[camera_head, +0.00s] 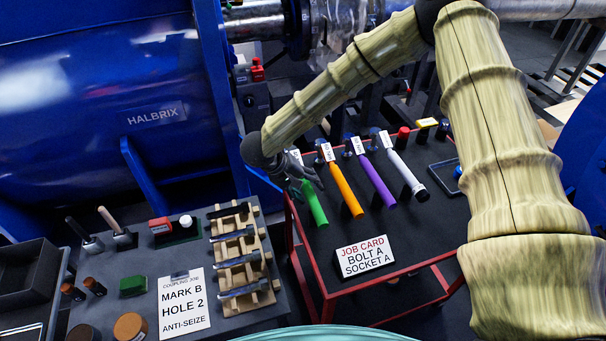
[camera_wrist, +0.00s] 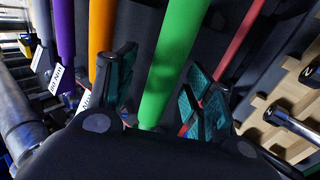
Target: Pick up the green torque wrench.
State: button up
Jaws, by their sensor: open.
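The green torque wrench (camera_head: 314,203) lies on the dark top of the red-framed cart, at the left end of a row of wrenches. My gripper (camera_head: 306,181) is over its upper part and hides some of it in the head view. In the wrist view the green handle (camera_wrist: 176,62) runs between my two open fingers (camera_wrist: 160,88), with a finger on each side. I cannot tell whether either finger touches it. An orange wrench (camera_head: 342,185) lies just to its right in the head view, and it also shows in the wrist view (camera_wrist: 101,28).
A purple wrench (camera_head: 375,178) and a white-handled wrench (camera_head: 405,172) lie further right. A job card (camera_head: 365,256) stands near the cart's front. The left bench holds a wooden rack (camera_head: 240,262) and a coupling-job sign (camera_head: 184,303). The cart's red edge (camera_head: 303,258) runs beside the green wrench.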

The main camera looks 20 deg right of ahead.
jog(key=shift+w+d+f, duration=0.15)
jog(key=shift+f, duration=0.25)
jog(key=shift+w+d+f, duration=0.1)
jog(key=shift+d+f, duration=0.05)
jog(key=shift+f, duration=0.2)
jog(key=shift+s+r, duration=0.1)
jog(key=shift+s, duration=0.05)
jog(key=shift+c, duration=0.2)
jog(key=c, duration=1)
grip_shut()
jog(key=shift+r, duration=0.1)
